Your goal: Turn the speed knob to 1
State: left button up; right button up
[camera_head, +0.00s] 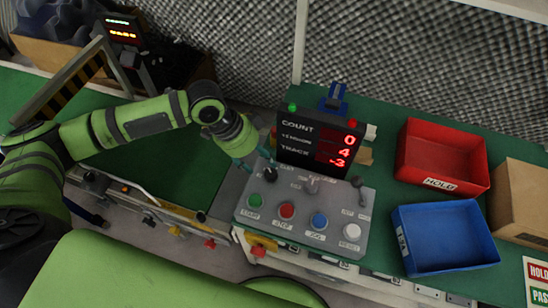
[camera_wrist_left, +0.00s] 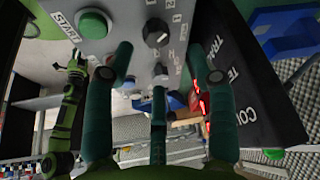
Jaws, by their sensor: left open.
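The grey control panel (camera_head: 335,235) carries a black knob (camera_head: 270,174) at its upper left, near the green START button (camera_head: 255,201). In the left wrist view the black knob (camera_wrist_left: 157,33) has a white mark toward its lower right, with small numbers beside it. I cannot read which number it points at, nor a speed label. A grey knob (camera_head: 312,184) is mid-panel, and a lever switch (camera_head: 362,195) is at the right. My left gripper (camera_head: 247,158) is open, just up and left of the black knob; its fingers (camera_wrist_left: 160,65) spread below the knob, apart from it.
A black display (camera_head: 315,146) reading 0, 4, -3 stands right behind the panel, close to the gripper. Red (camera_head: 287,210), blue (camera_head: 319,221) and white (camera_head: 351,231) buttons line the front. A red bin (camera_head: 440,184), a blue bin (camera_head: 445,262) and a cardboard box (camera_head: 520,200) are to the right.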

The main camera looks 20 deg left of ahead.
aim_at(270, 173)
pick_arm(q)
jog(key=x, duration=0.5)
jog(key=shift+s+d+f, duration=0.15)
jog(key=shift+d+f, duration=0.05)
jog(key=shift+f, duration=0.15)
jog(key=shift+d+f, duration=0.15)
jog(key=shift+f, duration=0.25)
pick_arm(e)
jog(key=shift+s, duration=0.5)
pick_arm(q)
jog(key=shift+c, duration=0.4)
jog(key=c, duration=1)
